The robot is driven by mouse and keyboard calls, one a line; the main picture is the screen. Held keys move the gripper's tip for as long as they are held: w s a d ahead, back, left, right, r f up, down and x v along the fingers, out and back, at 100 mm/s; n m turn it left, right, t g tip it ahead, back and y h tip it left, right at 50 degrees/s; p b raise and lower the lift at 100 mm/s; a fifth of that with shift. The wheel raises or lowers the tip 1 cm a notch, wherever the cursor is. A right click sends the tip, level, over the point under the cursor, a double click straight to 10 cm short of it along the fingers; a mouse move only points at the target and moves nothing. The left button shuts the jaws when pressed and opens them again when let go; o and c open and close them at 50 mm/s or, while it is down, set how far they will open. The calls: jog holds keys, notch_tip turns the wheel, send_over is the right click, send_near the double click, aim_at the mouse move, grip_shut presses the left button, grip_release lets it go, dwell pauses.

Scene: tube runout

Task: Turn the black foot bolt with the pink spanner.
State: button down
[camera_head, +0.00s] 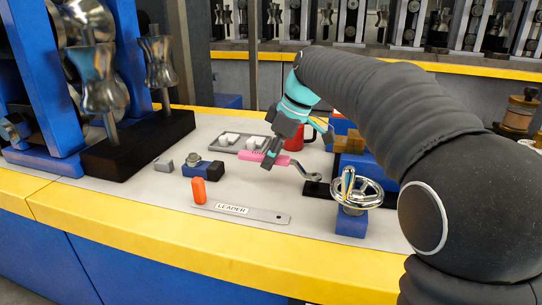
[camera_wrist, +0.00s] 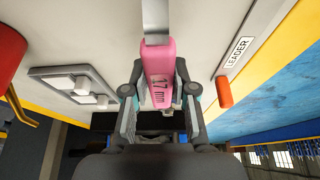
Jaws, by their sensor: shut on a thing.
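My gripper (camera_head: 268,152) is shut on the pink handle of the spanner (camera_head: 255,157), above the grey bench top. In the wrist view, the spanner's handle (camera_wrist: 159,62), marked 17, lies between my two fingers (camera_wrist: 160,112). Its steel shank runs out of the top of that view. In the head view, the spanner's steel end (camera_head: 312,176) points right, over or beside a low black foot (camera_head: 318,190) by the handwheel. I cannot make out the black foot bolt there, or whether the spanner touches it.
A chrome handwheel (camera_head: 357,191) stands on a blue block just right of the spanner's end. A LEADER strip (camera_head: 245,212) and an orange piece (camera_head: 198,190) lie in front. A blue-black block (camera_head: 204,170) sits left.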

jog(key=shift+f+b, duration=0.65)
jog(key=shift+f, duration=0.4)
